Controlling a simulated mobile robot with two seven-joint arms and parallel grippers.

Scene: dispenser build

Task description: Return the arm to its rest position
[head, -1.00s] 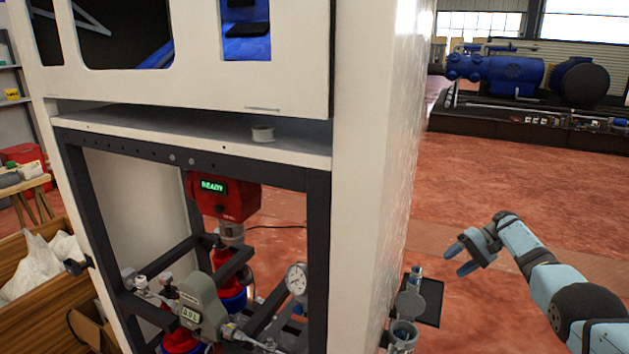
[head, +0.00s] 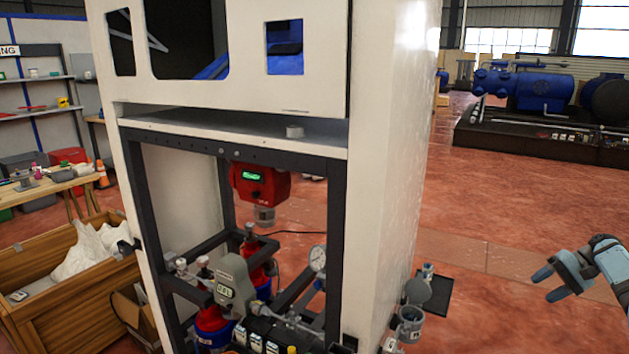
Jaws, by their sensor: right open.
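My right gripper (head: 546,285) is at the right edge of the head view, with its blue fingers pointing left. It is open, with nothing between the fingers. It is in free space to the right of the white dispenser cabinet (head: 385,150), apart from it. Only the end of my right arm (head: 610,262) shows. My left gripper does not show.
The cabinet's open lower bay holds a red display unit (head: 261,184), a grey meter (head: 236,284) and a round gauge (head: 317,258). A dark tray (head: 436,296) and a grey cup (head: 410,324) sit beside its right side. A wooden crate (head: 75,306) stands left. Red floor is clear behind the gripper.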

